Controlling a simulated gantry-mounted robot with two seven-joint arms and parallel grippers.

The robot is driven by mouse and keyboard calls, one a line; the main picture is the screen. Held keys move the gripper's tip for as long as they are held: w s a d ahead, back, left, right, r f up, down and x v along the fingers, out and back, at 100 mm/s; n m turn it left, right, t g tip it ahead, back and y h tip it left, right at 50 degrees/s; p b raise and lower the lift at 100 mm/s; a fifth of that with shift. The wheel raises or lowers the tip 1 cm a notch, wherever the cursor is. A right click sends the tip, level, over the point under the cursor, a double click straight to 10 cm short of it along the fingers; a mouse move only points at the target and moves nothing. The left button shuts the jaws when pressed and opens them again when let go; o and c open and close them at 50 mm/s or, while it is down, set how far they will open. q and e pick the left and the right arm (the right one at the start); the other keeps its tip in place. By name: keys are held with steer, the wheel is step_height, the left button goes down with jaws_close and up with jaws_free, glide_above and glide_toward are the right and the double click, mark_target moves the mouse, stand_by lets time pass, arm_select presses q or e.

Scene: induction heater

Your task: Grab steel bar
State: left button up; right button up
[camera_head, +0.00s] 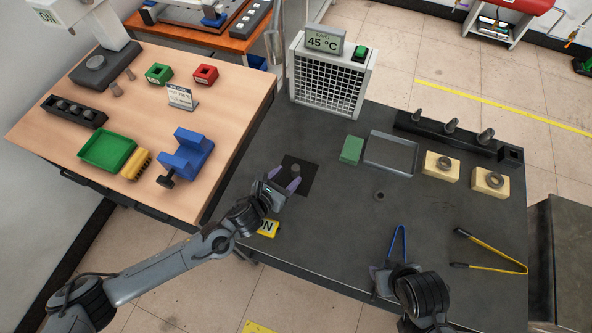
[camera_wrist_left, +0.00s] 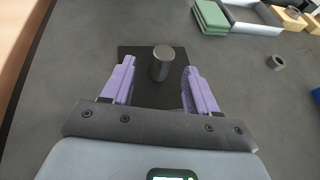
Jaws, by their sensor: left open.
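The steel bar (camera_head: 296,168) is a short grey cylinder standing upright on a black square mat (camera_head: 304,185) on the dark table. In the left wrist view the bar (camera_wrist_left: 161,62) shows ahead, in line with the gap between my purple fingertips. My left gripper (camera_head: 284,179) is open and empty, close to the bar at the mat's left part. It also shows in the left wrist view (camera_wrist_left: 158,72), with a finger on each side of the bar and gaps to both. My right gripper (camera_head: 383,279) is low in the head view, by blue tongs (camera_head: 398,243); its fingers cannot be made out.
A heater unit (camera_head: 330,77) reading 45 °C stands behind the mat. A green block (camera_head: 352,150), a grey tray (camera_head: 372,166) and a small dark ring (camera_head: 379,195) lie to the right. Yellow tongs (camera_head: 500,252) lie further right.

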mark_target(293, 171)
arm_select(q)
steer(key=shift+r+x, duration=0.15)
steer(key=shift+x, duration=1.15)
steer(key=shift+r+x, duration=0.15)
steer(key=shift+x, duration=1.2)
steer(key=shift+d, duration=0.15)
jaws_close()
steer(key=shift+r, duration=0.1)
